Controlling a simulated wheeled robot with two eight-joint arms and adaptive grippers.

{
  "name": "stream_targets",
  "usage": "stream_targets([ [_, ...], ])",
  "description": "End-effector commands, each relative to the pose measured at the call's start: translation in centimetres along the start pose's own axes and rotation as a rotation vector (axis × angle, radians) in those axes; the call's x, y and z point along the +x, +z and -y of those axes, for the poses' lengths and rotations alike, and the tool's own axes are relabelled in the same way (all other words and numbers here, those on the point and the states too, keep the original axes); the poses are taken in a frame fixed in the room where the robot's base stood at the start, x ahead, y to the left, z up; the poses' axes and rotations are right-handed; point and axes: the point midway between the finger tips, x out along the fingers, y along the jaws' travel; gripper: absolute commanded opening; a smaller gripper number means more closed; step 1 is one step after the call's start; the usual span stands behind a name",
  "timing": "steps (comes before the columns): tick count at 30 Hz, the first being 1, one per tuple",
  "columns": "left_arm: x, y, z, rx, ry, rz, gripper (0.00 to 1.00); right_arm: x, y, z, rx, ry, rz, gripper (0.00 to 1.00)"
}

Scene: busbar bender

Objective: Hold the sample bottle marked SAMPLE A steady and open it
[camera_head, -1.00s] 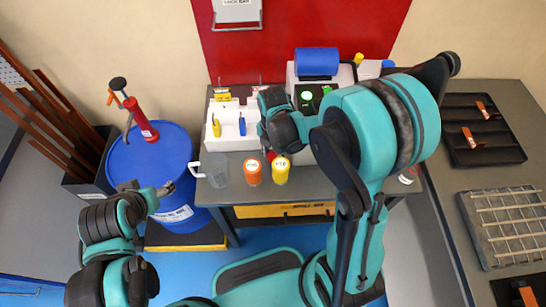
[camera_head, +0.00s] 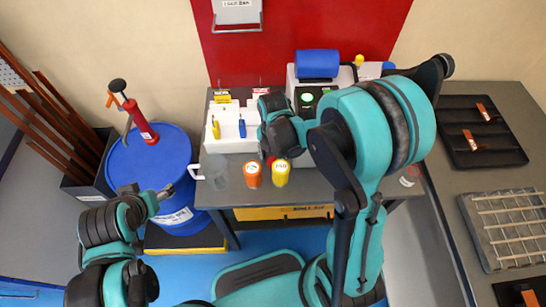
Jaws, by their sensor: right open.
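My right gripper (camera_head: 273,148) is open and points down at the front of the work table, partly hidden by its own wrist. A small red thing (camera_head: 271,160) shows just below it; I cannot tell whether they touch.
A white holder (camera_head: 229,140) with yellow and blue tools stands behind. A blue drum (camera_head: 148,165) is at the left. A black tray (camera_head: 482,130) and a wire rack (camera_head: 508,225) lie on the right bench.

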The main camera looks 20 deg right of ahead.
Motion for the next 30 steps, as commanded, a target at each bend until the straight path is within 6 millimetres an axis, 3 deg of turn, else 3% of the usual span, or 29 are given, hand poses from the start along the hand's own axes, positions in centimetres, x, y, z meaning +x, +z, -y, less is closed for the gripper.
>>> stream_targets([
  [12, -3.1, -2.2, 0.0, 0.0, 0.0, 0.0, 0.65, -9.1, -0.1, 0.1, 0.0, 0.0, 0.0, 0.53],
  [20, -3.7, -2.6, 0.0, 0.0, 0.0, 0.0, 0.65, -11.7, -0.1, 0.1, 0.02, 0.004, 0.004, 0.53],
  [25, -3.7, -2.6, 0.0, 0.0, 0.0, 0.0, 0.65, -13.8, -0.7, 1.1, 0.294, 0.068, 0.043, 0.53],
  [30, -3.7, -2.6, 0.0, 0.0, 0.0, 0.0, 0.65, -16.8, -2.1, 3.2, 0.854, 0.232, 0.069, 0.53],
])
